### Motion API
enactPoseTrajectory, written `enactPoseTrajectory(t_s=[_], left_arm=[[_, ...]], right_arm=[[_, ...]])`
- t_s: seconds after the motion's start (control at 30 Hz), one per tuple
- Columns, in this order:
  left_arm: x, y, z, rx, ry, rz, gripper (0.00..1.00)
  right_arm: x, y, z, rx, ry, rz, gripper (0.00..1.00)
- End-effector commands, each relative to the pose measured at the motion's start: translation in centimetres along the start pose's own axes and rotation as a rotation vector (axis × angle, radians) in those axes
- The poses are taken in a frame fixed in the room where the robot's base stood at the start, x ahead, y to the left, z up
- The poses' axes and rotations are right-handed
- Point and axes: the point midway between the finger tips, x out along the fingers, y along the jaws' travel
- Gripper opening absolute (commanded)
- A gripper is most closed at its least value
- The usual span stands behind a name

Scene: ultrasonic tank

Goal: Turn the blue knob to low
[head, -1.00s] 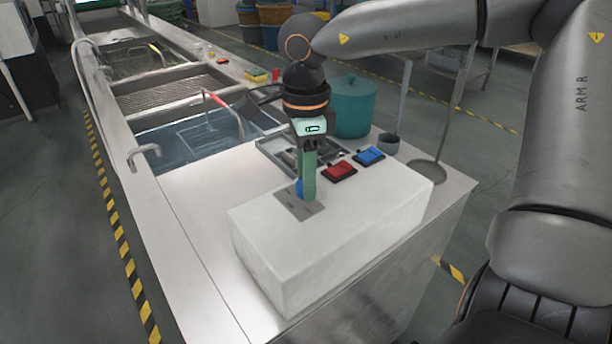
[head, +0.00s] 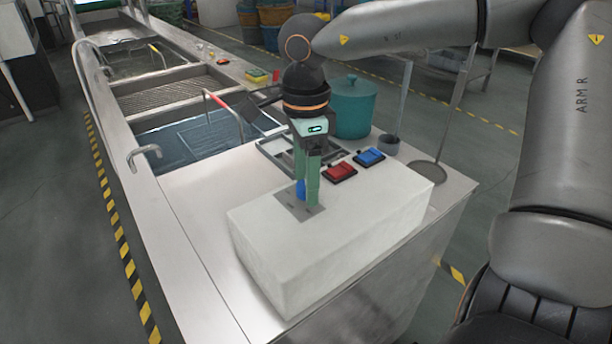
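The blue knob (head: 300,189) is on a grey plate (head: 299,211) on top of the white box, mostly hidden by my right gripper. My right gripper (head: 307,194) points down from above with its green fingers at the knob, one on each side, and looks shut on it. The knob's pointer and the plate's markings are too small or covered to read. My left gripper is not in view.
A red switch (head: 340,173) and a blue switch (head: 369,157) sit on the box (head: 350,215) just right of the gripper. Behind are a metal tray, a teal pot (head: 354,106) and a water-filled sink (head: 190,138). Bare steel counter lies left of the box.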

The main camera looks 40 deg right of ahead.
Motion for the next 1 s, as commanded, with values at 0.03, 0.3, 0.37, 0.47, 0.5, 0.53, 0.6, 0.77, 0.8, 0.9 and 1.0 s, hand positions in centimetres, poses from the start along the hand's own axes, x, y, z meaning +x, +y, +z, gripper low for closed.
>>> enactPoseTrajectory(t_s=[0.03,0.3,0.37,0.47,0.5,0.53,0.6,0.77,0.8,0.9,1.0], left_arm=[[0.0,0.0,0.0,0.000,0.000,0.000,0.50],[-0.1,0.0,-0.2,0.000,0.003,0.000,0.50],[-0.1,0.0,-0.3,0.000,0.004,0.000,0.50],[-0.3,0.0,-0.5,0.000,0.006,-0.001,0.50],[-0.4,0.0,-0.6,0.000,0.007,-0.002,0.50],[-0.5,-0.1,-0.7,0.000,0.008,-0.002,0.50],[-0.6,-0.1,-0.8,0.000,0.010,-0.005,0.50],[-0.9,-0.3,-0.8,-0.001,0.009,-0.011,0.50],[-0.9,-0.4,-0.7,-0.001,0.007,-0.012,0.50],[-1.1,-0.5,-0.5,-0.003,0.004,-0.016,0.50],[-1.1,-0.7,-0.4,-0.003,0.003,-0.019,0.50]], right_arm=[[0.0,0.0,0.0,0.000,0.001,0.000,0.72],[-0.4,0.0,0.0,0.001,0.001,0.000,0.72],[-1.1,0.0,0.0,0.001,0.001,-0.002,0.72],[-2.8,-0.1,0.0,0.002,-0.001,-0.004,0.72],[-3.7,-0.1,0.0,0.002,0.001,-0.004,0.72],[-4.4,-0.1,0.0,0.002,0.000,-0.004,0.72],[-6.0,-0.1,0.0,0.002,0.000,-0.005,0.72],[-9.3,-0.1,0.0,0.003,0.000,-0.003,0.72],[-10.0,-0.1,0.0,0.002,0.000,-0.003,0.72],[-11.4,0.0,0.0,0.001,0.001,-0.001,0.72],[-12.2,0.0,0.0,0.001,0.001,-0.001,0.72]])
